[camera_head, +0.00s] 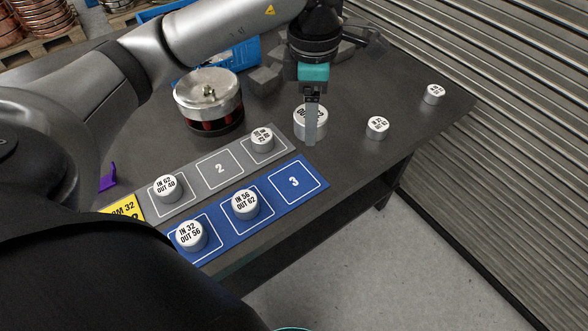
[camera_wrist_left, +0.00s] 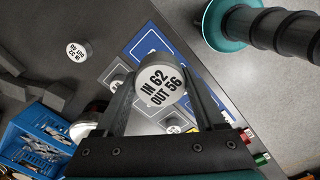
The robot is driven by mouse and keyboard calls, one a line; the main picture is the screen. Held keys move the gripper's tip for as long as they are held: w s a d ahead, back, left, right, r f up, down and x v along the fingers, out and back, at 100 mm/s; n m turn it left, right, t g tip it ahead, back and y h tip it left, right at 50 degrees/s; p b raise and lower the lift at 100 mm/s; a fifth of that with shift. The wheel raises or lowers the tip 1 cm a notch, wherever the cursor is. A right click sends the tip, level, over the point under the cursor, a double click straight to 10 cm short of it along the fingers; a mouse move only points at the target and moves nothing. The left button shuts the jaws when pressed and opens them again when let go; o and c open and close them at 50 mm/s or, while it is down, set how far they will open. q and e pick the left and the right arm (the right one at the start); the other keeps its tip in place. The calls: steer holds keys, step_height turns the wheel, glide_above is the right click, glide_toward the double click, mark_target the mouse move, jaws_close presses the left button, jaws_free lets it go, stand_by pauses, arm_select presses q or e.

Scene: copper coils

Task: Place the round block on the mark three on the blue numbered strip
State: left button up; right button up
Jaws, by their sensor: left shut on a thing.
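My left gripper (camera_head: 311,125) comes down from the top and is shut on a round white-topped block (camera_head: 300,119). In the left wrist view the left gripper (camera_wrist_left: 157,90) has this block (camera_wrist_left: 160,80) between its fingers, and the lettering reads IN 62, OUT 56. The head view shows it just beyond the far right end of the strips; its height over the table is hard to tell. The blue numbered strip (camera_head: 272,195) has a bare mark three (camera_head: 294,181). Round blocks sit on its other two squares (camera_head: 190,235) (camera_head: 246,204). My right gripper is not in view.
A grey strip (camera_head: 201,185) beside the blue one has blocks on its end squares; square 2 is bare. Two loose blocks (camera_head: 377,127) (camera_head: 434,94) stand to the right. A metal-topped cylinder (camera_head: 208,92) and a blue crate (camera_head: 246,54) stand behind.

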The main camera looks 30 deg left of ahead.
arm_select(q)
steer(key=n, duration=0.3)
steer(key=a+n, duration=0.1)
steer(key=shift+w+n, duration=0.25)
steer(key=shift+n, duration=0.05)
steer(key=n, duration=0.2)
steer(key=a+n, duration=0.1)
steer(key=n, duration=0.1)
steer(key=shift+w+a+f, duration=0.1)
steer(key=shift+w, duration=0.1)
steer(key=a+n, duration=0.2)
steer(key=n, duration=0.6)
steer(key=b, duration=0.3)
glide_above(294, 181)
step_height(294, 181, down, 16)
steer(key=shift+f, duration=2.2)
